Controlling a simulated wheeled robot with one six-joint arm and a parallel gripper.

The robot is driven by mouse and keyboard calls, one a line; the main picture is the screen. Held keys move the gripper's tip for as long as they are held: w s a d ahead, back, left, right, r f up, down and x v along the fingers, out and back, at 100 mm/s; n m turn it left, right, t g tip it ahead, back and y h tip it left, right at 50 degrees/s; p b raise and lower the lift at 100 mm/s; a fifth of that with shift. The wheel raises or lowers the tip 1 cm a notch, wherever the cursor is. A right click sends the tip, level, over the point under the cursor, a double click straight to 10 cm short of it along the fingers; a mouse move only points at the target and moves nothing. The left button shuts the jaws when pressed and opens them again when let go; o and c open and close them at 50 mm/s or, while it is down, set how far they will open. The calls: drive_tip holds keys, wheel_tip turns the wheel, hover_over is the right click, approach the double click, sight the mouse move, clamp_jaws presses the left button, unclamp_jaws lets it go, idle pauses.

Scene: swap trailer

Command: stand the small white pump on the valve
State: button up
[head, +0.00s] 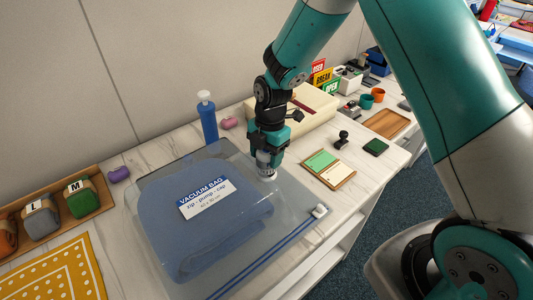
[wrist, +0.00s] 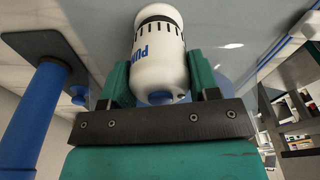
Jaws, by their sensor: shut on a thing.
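The small white pump (wrist: 158,62) has blue lettering and a dark band near its far end. My gripper (head: 267,150) is shut on it, with a finger on each side in the wrist view (wrist: 160,84). In the head view the pump's pale lower part (head: 264,159) shows under my fingers, upright over the right part of the clear vacuum bag (head: 160,255). A pale round piece, which looks like the valve (head: 268,173), shows just below the pump. I cannot tell whether they touch.
A folded blue textile lies in the bag, under a label (head: 205,197). A white zip slider (head: 320,211) is at the bag's right edge. A tall blue bottle (head: 207,120) stands behind. A green-and-cream board (head: 328,168) and a stamp (head: 341,139) lie to the right.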

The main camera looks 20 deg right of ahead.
drive_tip(key=o, duration=1)
drive_tip(key=shift+f, duration=0.1)
drive_tip(key=shift+o, duration=0.2)
drive_tip(key=r, duration=0.4)
drive_tip(key=r+b, duration=0.1)
drive_tip(key=r, duration=0.2)
drive_tip(key=d+r, duration=0.1)
drive_tip(key=r, duration=0.3)
drive_tip(key=shift+w+d+r+b, duration=0.1)
drive_tip(key=shift+w+r+b, duration=0.2)
drive_tip(key=shift+w+r, duration=0.05)
drive_tip(key=s+a+r+m+y, duration=0.1)
drive_tip(key=s+a+r+m, duration=0.1)
drive_tip(key=s+m, duration=0.3)
drive_tip(key=s+a+r+m+y, duration=0.1)
drive_tip(key=s+r+m, duration=0.3)
drive_tip(key=s, duration=0.8)
drive_tip(key=s+a+r+m+y, duration=0.1)
drive_tip(key=s+a+r+m, duration=0.1)
drive_tip(key=s+m, duration=0.5)
drive_tip(key=shift+s+a+r+m+t, duration=0.3)
drive_tip(key=shift+s+a+r+m, duration=0.1)
drive_tip(key=shift+s+r, duration=0.3)
